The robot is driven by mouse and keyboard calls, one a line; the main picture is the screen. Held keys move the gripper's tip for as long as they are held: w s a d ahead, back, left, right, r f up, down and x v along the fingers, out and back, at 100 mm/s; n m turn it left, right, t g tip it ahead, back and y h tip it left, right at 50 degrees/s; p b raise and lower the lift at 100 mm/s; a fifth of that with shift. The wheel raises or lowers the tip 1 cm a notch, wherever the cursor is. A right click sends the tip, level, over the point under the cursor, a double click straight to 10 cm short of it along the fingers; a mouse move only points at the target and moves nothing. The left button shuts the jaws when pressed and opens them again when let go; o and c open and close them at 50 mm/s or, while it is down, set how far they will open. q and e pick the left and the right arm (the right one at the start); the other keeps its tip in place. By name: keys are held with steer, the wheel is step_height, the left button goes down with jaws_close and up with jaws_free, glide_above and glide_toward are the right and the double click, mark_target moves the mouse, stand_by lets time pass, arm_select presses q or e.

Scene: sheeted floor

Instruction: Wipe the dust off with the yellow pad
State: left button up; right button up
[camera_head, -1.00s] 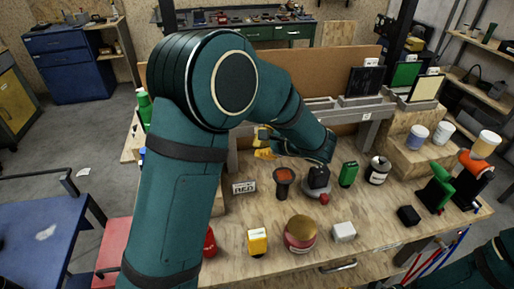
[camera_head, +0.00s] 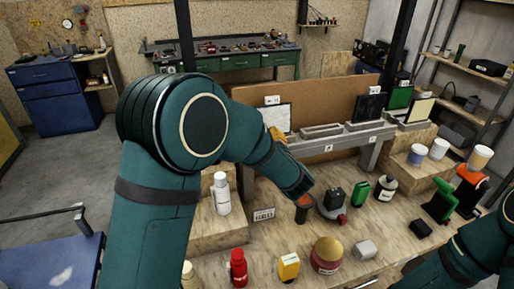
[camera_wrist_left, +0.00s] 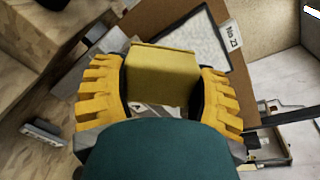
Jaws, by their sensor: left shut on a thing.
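My left gripper (camera_wrist_left: 162,75) is shut on the yellow pad (camera_wrist_left: 160,68), which sits between its two yellow fingers in the left wrist view. In the head view the left gripper (camera_head: 277,136) is small and partly hidden by my forearm; I cannot make out the pad there. It is just in front of a pale panel (camera_head: 277,118) with a tag above it. In the wrist view this panel (camera_wrist_left: 188,38) has a speckled grey-white face, tilted in the picture, beyond the pad. I cannot tell whether the pad touches it. My right gripper is out of view.
A grey rail (camera_head: 340,133) runs along a brown backboard (camera_head: 300,97), with black (camera_head: 368,108), green (camera_head: 400,97) and cream (camera_head: 417,110) panels to the right. Bottles, jars and blocks crowd the wooden bench (camera_head: 350,225).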

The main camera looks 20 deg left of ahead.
arm_select(q)
steer(key=shift+w+a, duration=0.1)
steer(key=shift+w, duration=0.1)
steer(key=shift+p+x, duration=0.65)
steer(key=shift+x, duration=2.1)
steer(key=shift+b+x, duration=0.45)
steer(key=shift+x, duration=0.55)
